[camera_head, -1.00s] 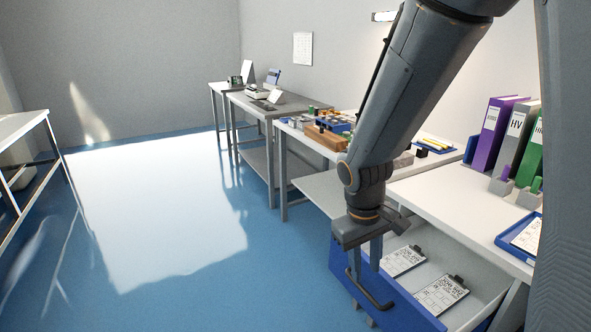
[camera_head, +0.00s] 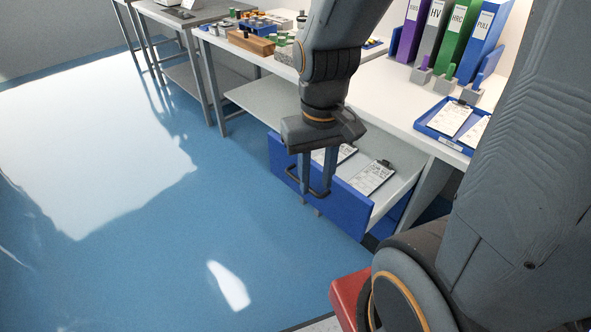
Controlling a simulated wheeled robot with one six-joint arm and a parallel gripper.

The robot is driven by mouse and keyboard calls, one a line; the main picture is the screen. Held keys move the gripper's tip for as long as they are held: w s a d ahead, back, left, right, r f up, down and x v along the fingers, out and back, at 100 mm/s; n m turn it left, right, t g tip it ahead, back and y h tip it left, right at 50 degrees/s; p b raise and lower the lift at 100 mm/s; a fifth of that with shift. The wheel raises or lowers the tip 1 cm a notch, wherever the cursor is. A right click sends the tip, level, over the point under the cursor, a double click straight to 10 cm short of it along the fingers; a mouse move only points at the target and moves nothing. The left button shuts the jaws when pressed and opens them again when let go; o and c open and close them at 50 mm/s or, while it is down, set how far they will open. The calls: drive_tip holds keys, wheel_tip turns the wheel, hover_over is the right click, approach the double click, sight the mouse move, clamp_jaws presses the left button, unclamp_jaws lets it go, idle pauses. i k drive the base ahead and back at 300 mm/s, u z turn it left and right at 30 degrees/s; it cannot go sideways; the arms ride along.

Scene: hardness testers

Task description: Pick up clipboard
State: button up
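An open blue-fronted drawer (camera_head: 347,208) under the bench holds two clipboards with white printed sheets. The nearer clipboard (camera_head: 371,179) lies flat with its dark clip toward the back. The other clipboard (camera_head: 343,152) is farther left and partly hidden by my gripper. My gripper (camera_head: 317,190) points down at the drawer front, its two fingers apart with no clipboard between them. The fingers overlap the dark drawer handle (camera_head: 292,174) in the picture; I cannot tell whether they touch it.
A blue tray (camera_head: 424,128) with more clipboards sits on the white bench top (camera_head: 392,101). Binders (camera_head: 453,42) stand behind it. A wooden block (camera_head: 251,43) and small parts are farther left. Blue floor (camera_head: 190,245) left of the drawer is clear.

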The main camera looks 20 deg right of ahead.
sight(368, 180)
drive_tip(key=u, duration=0.2)
drive_tip(key=k, duration=0.3)
drive_tip(key=z, duration=0.95)
drive_tip(key=i, duration=0.5)
drive_tip(key=u, duration=0.05)
